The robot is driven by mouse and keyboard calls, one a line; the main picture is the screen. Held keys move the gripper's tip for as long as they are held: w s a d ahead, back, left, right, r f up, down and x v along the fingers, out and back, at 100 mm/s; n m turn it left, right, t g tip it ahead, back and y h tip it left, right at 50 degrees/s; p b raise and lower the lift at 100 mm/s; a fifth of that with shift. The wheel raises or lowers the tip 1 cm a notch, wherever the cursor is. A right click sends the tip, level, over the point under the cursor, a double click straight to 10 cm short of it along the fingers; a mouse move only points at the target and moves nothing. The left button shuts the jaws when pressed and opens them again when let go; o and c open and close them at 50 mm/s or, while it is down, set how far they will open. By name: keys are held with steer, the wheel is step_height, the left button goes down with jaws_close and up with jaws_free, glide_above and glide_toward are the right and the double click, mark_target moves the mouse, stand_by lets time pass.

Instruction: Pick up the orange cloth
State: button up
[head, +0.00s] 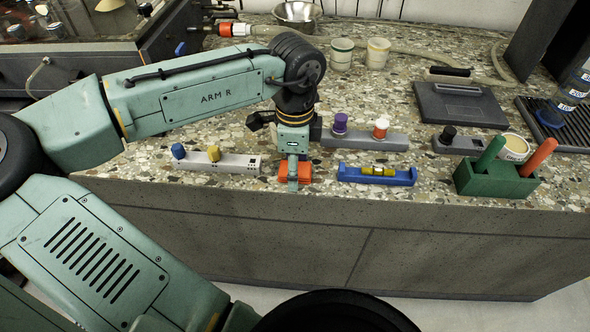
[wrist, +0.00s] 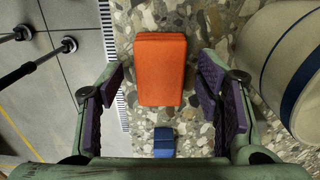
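The orange cloth (head: 305,171) is a folded block lying on the speckled counter near its front edge. My gripper (head: 293,180) points down over it and partly hides it in the head view. In the wrist view the cloth (wrist: 160,68) shows as an orange rectangle lying between the two fingers. My gripper's fingers (wrist: 162,88) are spread wide there, one on each side, with gaps between pads and cloth. The gripper is open and empty.
A blue level (head: 376,177) lies just right of the cloth. A grey valve block (head: 222,163) with blue and yellow knobs sits left, another grey block (head: 365,140) behind. A green holder (head: 497,178) stands farther right. The counter's front edge (head: 330,201) is close.

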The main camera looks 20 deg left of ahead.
steer(key=c, duration=1)
steer(key=shift+o, duration=0.2)
steer(key=shift+r, duration=0.1)
steer(key=shift+r, duration=0.65)
step_height(320, 180, up, 2)
steer(key=shift+r, duration=0.1)
steer(key=s+a+b, duration=0.1)
steer(key=s+a, duration=0.1)
steer(key=s, duration=0.5)
steer(key=s+a+r, duration=0.1)
steer(key=s+a, duration=0.2)
steer(key=s, duration=0.5)
steer(key=shift+a+r+b, duration=0.15)
steer(key=shift+a+b, duration=0.05)
steer(key=shift+b, duration=0.15)
steer(key=o, duration=0.4)
steer(key=c, duration=0.5)
